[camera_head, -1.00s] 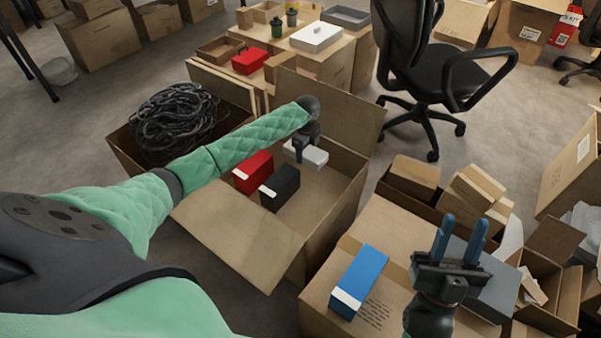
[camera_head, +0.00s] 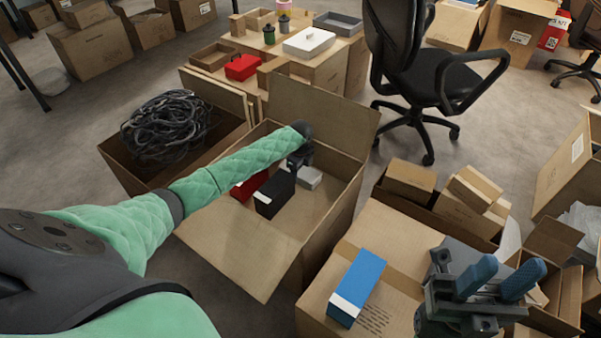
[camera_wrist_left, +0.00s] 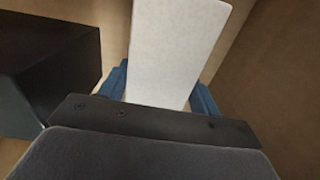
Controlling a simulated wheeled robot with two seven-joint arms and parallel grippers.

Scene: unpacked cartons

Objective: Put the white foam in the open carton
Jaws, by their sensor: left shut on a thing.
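The white foam (camera_head: 309,179) is a pale block inside the open carton (camera_head: 232,240), beside a black box (camera_head: 272,196). My left gripper (camera_head: 302,163) reaches down into the carton and is shut on the foam. In the left wrist view the foam (camera_wrist_left: 175,50) stands out between the two blue fingers. I cannot tell whether the foam touches the carton's floor. My right gripper (camera_head: 510,274) is open and empty at the lower right, over other cartons.
A red box (camera_head: 248,188) also lies in the carton, partly hidden by my left arm. A blue box (camera_head: 357,280) lies on a closed carton to the right. A bin of black cable (camera_head: 165,125) stands left, and an office chair (camera_head: 430,75) stands behind.

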